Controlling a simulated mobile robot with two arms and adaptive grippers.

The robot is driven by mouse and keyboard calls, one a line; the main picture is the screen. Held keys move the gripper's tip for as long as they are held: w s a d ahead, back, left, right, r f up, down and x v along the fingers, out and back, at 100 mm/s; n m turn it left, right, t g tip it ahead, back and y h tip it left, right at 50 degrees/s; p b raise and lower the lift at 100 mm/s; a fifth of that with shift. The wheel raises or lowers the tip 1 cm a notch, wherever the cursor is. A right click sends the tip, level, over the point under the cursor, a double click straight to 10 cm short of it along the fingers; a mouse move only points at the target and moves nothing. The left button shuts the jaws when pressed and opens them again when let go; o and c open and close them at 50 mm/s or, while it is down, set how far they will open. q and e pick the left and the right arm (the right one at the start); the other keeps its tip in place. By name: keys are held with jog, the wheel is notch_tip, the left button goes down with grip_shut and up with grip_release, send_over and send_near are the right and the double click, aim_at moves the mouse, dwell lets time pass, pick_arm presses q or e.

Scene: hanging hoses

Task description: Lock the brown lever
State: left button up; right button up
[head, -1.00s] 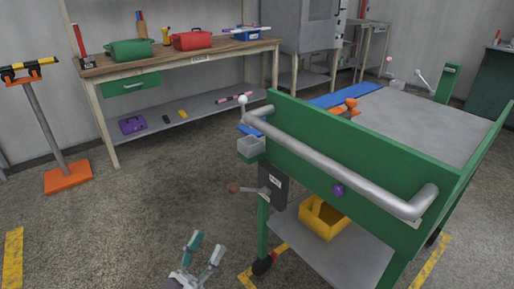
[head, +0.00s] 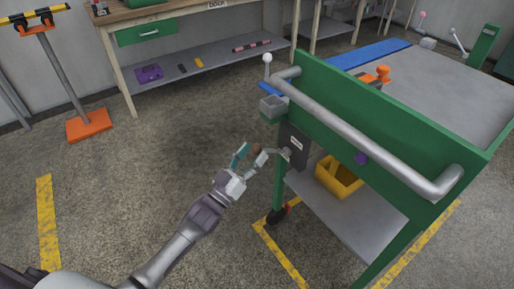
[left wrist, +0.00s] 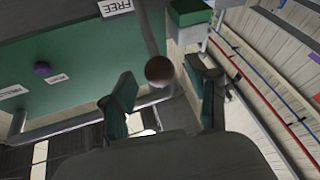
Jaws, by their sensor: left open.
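The brown lever's round knob (head: 257,149) sits at the end of a short grey arm that sticks out to the left from a dark plate (head: 296,143) on the green cart's near left corner. My left gripper (head: 250,156) is open, with its fingers around or close beside the knob. In the left wrist view the brown knob (left wrist: 159,71) shows between the two open fingers (left wrist: 160,82), with its rod running up. Contact cannot be told. A label reading FREE (left wrist: 116,7) is near the rod there. My right gripper is out of view.
The green cart (head: 380,125) has a grey push bar (head: 370,135), a white-knobbed lever (head: 267,66), a purple knob (head: 361,158) and a yellow bin (head: 338,176) on its lower shelf. A workbench (head: 210,70) stands behind. Floor left of the cart is clear.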

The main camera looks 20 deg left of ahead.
pick_arm(q)
jog(key=shift+x, duration=1.2)
grip_shut()
